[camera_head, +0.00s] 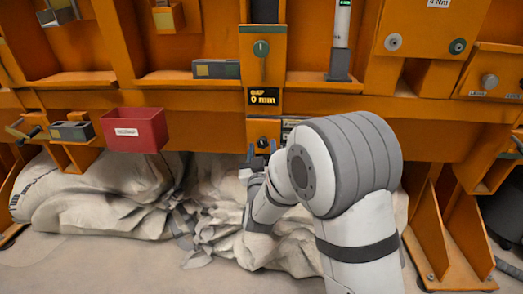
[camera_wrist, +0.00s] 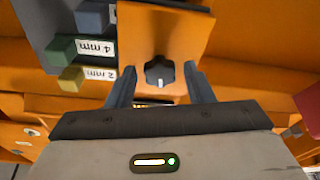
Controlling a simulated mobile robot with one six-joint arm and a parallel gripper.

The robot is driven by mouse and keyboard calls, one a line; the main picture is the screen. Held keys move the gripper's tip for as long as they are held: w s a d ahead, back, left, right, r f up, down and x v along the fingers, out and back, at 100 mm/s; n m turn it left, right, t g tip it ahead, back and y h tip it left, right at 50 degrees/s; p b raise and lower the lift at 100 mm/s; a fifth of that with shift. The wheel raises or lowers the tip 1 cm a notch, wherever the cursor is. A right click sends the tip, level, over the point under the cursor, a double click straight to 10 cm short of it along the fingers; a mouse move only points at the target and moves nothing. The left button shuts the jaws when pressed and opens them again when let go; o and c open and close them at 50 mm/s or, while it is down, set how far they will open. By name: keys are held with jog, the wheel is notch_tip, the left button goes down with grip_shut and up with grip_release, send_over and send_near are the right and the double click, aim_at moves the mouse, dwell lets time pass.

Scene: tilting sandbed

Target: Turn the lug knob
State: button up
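The lug knob (camera_wrist: 159,73) is a dark, lobed knob with a pale mark on an orange plate in the wrist view. In the head view a small dark knob (camera_head: 263,142) shows below the display, partly hidden by my gripper. My gripper (camera_wrist: 160,70) is open, with one finger on each side of the knob. A gap shows between each fingertip and the knob in the wrist view; I cannot tell how deep the fingers reach. My gripper also shows in the head view (camera_head: 261,150), at the orange frame.
A display (camera_head: 263,97) above the knob reads 0 mm. A green block (camera_wrist: 62,48) labelled 4 mm and a yellow block (camera_wrist: 71,79) labelled 2 mm sit beside the plate. A red bin (camera_head: 134,130) hangs at left. Pale sacks (camera_head: 100,195) lie below the frame.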

jog(key=shift+o, duration=0.6)
jog(key=shift+r, duration=0.1)
jog(key=p+v, duration=0.1)
jog(key=v, duration=0.6)
jog(key=shift+s+f+p, duration=0.2)
jog(key=shift+s+p, duration=0.15)
jog(key=shift+p, duration=0.05)
